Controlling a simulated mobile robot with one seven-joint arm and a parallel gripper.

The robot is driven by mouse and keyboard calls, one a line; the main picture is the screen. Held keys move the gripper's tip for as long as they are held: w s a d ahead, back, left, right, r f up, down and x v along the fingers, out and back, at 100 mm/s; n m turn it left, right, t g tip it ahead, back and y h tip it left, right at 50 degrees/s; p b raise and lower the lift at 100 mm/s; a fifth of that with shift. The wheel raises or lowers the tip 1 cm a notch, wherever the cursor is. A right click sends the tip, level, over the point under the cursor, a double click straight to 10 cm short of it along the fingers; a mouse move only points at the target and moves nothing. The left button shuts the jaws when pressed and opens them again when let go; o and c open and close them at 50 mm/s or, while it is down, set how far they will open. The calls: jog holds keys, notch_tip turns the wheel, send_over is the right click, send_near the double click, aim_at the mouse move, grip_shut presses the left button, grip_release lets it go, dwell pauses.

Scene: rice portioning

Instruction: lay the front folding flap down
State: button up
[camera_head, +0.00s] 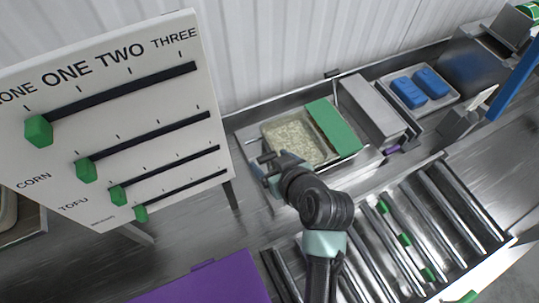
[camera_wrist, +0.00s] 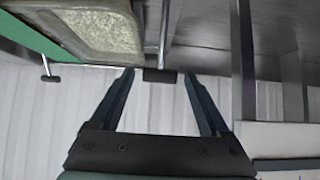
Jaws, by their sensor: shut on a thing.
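A rice container (camera_head: 271,128) full of pale grains stands in a metal bay, with a green panel (camera_head: 333,127) along its right side. In the wrist view the rice container (camera_wrist: 100,45) and part of the green panel (camera_wrist: 22,36) show at the upper left. My gripper (camera_head: 266,163) is at the container's near left corner. My arm and gripper hide part of this corner in the head view. I cannot tell clearly which surface is the front folding flap.
A second dark handle (camera_head: 333,73) stands at the back. A grey box (camera_head: 372,108) and a tray with blue blocks (camera_head: 420,86) lie to the right. A roller conveyor (camera_head: 455,205) is at lower right, a sign board with green sliders (camera_head: 110,120) at left, a purple panel (camera_head: 205,283) in front.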

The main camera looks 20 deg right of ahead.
jog(key=shift+s+d+p, duration=0.1)
jog(key=shift+s+p, duration=0.45)
jog(key=shift+s, duration=1.9)
jog(key=shift+s+f, duration=0.2)
jog(key=shift+s, duration=0.45)
jog(key=shift+c, duration=0.2)
jog(key=shift+s+f, duration=0.1)
jog(key=shift+s, duration=0.2)
jog(key=shift+c, duration=1.2)
jog(key=shift+s, duration=0.25)
jog(key=c, duration=0.5)
jog(key=shift+s+f+b, duration=0.3)
jog(key=shift+s+b, duration=0.05)
jog(key=shift+s, duration=0.2)
jog(key=shift+s+f+b, duration=0.3)
jog(key=shift+s, duration=0.2)
jog(key=shift+c, duration=0.2)
jog(key=shift+s+d+f+b, duration=0.1)
jog(key=shift+s+f+b, duration=0.35)
jog(key=shift+s, duration=0.6)
jog(key=shift+s+f+b, duration=0.3)
jog(key=shift+s+f, duration=0.15)
jog(key=shift+s, duration=0.55)
jog(key=shift+s+d+f+b, duration=0.1)
jog(key=shift+s+f+b, duration=0.35)
jog(key=shift+s, duration=0.6)
